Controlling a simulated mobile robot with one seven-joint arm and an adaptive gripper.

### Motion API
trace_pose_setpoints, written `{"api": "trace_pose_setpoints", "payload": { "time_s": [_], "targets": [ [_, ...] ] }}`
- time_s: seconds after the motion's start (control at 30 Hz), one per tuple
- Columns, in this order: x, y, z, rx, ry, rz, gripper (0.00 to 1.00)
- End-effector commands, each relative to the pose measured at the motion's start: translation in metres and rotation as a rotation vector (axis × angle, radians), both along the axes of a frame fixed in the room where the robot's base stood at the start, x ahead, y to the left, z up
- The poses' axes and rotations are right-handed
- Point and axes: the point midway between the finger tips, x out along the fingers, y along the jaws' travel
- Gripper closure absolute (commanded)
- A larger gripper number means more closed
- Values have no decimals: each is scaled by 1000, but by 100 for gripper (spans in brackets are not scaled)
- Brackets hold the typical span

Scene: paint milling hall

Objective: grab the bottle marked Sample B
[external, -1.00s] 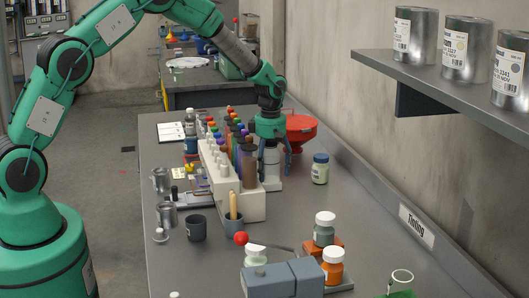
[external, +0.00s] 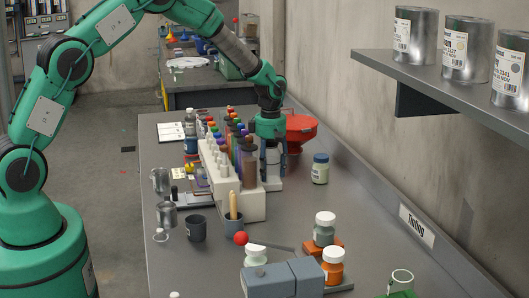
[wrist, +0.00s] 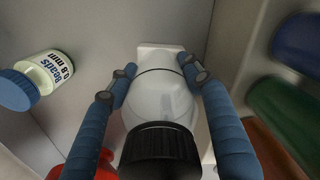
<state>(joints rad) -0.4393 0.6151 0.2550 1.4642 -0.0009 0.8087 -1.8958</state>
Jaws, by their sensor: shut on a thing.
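My gripper (external: 271,150) points down behind the white rack of colour bottles. In the wrist view its two blue fingers (wrist: 158,75) are shut on a pale translucent bottle with a black cap (wrist: 160,103), one finger on each side of its body. The bottle also shows between the fingers in the external view (external: 271,162), partly covered by them. It appears upright, standing on or just over a pale base. No label text shows on it, so I cannot read whether it is Sample B.
A beads jar with a blue lid (external: 320,169) stands just right of my gripper. The white rack (external: 240,204) with several coloured bottles is close on the left. A red funnel-like bowl (external: 302,129) is behind. Bare bench lies in front of the jar.

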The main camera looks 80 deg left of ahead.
Motion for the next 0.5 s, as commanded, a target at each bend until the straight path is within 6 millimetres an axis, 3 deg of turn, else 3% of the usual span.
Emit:
{"api": "trace_pose_setpoints", "payload": {
  "time_s": [0.27,0.5],
  "targets": [
    [0,0,4,0,0,0,76],
    [0,0,29,1,-1,0,76]
  ]
}}
